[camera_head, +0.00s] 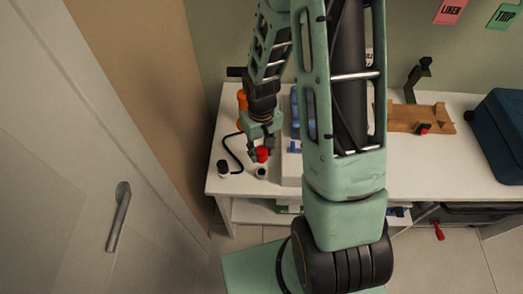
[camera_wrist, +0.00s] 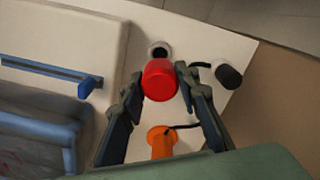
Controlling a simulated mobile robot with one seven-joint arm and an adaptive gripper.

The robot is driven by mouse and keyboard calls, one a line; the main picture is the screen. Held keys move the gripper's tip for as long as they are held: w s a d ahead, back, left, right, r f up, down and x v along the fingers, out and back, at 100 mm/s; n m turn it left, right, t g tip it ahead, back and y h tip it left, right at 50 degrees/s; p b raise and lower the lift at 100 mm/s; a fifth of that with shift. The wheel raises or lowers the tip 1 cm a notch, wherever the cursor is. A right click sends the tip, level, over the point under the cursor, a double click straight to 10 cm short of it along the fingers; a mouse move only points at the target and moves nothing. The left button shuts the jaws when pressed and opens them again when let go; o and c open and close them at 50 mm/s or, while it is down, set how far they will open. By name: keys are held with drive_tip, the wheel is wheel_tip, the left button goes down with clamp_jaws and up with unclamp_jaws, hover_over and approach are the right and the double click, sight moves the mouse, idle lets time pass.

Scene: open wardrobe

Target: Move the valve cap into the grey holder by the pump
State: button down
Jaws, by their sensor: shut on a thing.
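The red valve cap (camera_head: 262,154) is between the fingers of my gripper (camera_head: 261,146), above the white top near its front left corner. In the wrist view my gripper (camera_wrist: 160,76) is shut on the red cap (camera_wrist: 159,82), a finger on each side. The small round grey holder (camera_wrist: 159,47) with a dark opening shows just beyond the cap. In the head view the holder (camera_head: 261,172) is just in front of the cap. The cap looks apart from the holder; its exact height is unclear. An orange body (camera_wrist: 161,141), seemingly the pump, stands behind my gripper, with a black hose.
A pale case with blue parts (camera_wrist: 60,72) is close on the other side. A wooden board (camera_head: 405,118) and dark blue box (camera_head: 500,130) are farther right. The wardrobe door (camera_head: 90,190) is left.

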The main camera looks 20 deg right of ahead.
sight(261, 150)
drive_tip(key=shift+f+b, duration=2.5)
drive_tip(key=shift+f, duration=0.4)
drive_tip(key=shift+f+b, duration=1.55)
drive_tip(key=shift+b, duration=0.05)
drive_tip(key=c, duration=1.4)
unclamp_jaws()
drive_tip(key=shift+r, duration=0.1)
wheel_tip(261, 150, up, 12)
